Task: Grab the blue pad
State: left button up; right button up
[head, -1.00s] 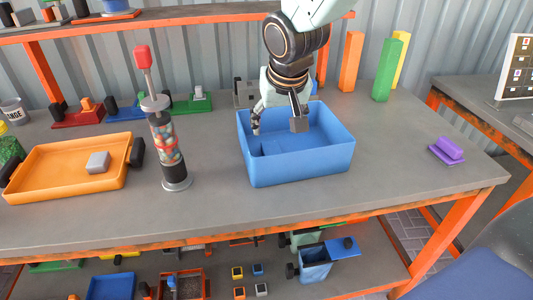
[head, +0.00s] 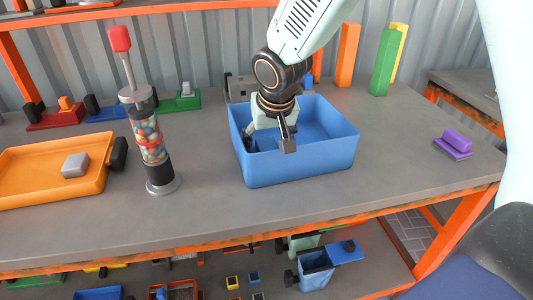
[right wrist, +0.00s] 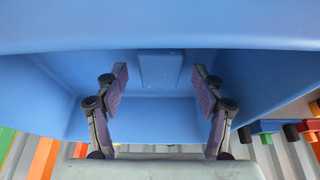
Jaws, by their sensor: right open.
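A blue tray (head: 320,165) with high walls stands on the grey table. The blue pad (right wrist: 160,68) is a small block inside it, nearly the same blue as the tray. In the head view the pad (head: 265,144) is hard to make out behind the tray's front left wall. My right gripper (head: 268,143) reaches down into the left part of the tray. In the right wrist view the right gripper (right wrist: 160,80) is open, one finger on each side of the pad, with visible gaps. My left gripper is not in view.
A gumball dispenser (head: 150,145) stands left of the tray. An orange tray (head: 30,165) with a grey pad (head: 76,164) is farther left. Green (head: 384,62) and orange (head: 347,55) blocks stand behind.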

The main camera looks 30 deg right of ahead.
jog(key=shift+f, duration=0.15)
jog(key=shift+w+f, duration=0.1)
jog(key=shift+w, duration=0.05)
jog(key=shift+c, duration=0.2)
jog(key=shift+w, duration=0.1)
jog(key=shift+c, duration=0.7)
jog(key=shift+s, duration=0.25)
jog(key=c, duration=1.1)
